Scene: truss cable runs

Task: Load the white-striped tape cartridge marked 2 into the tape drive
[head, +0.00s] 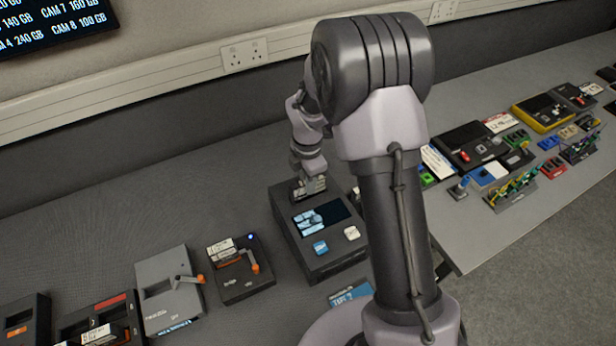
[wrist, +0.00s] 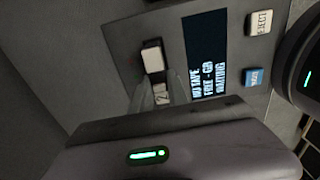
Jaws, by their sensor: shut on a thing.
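The tape drive (head: 325,262) is a dark grey box in the head view, with a screen, a blue button and a white button. My gripper (head: 310,182) points down at its back left part. In the wrist view my gripper (wrist: 161,92) is shut on the tape cartridge (wrist: 152,60), which is dark with a white patch and a label reading 2 between the fingers. The cartridge is at the drive's top face; whether it is in the slot I cannot tell.
A blue-and-white card (head: 350,292) lies in front. Several devices crowd the right-hand table. Bench behind the drive is clear.

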